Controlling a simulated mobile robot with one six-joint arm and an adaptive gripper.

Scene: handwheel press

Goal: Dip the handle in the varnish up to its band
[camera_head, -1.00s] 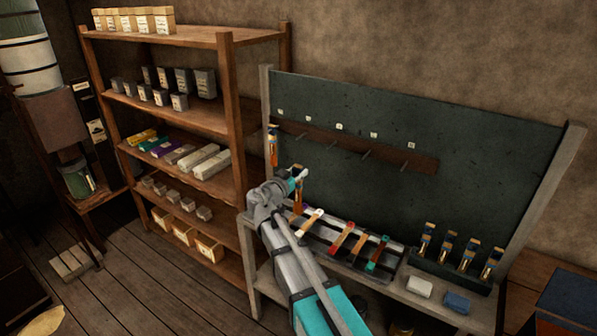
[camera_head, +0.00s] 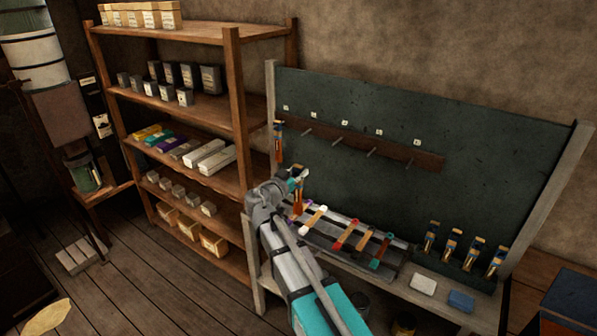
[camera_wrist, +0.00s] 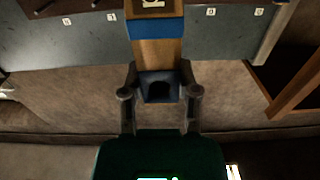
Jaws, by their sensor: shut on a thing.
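My gripper (camera_head: 298,178) is shut on a wooden handle (camera_head: 298,207), which hangs down from it over the left end of the bench. In the wrist view the handle (camera_wrist: 157,50) has blue bands and a pale label with a dark letter, and my gripper (camera_wrist: 160,92) holds it at its blue end. The handle's lower end is small and dark against the trough (camera_head: 325,243) on the bench; I cannot tell whether it touches anything. Which vessel holds the varnish is not clear.
Several sticks with coloured ends, one of them red (camera_head: 346,236), lie across the trough. A banded handle (camera_head: 278,142) hangs at the board's left edge, and the other pegs look empty. A rack (camera_head: 455,268) with several handles stands right. Wooden shelving (camera_head: 232,90) stands left.

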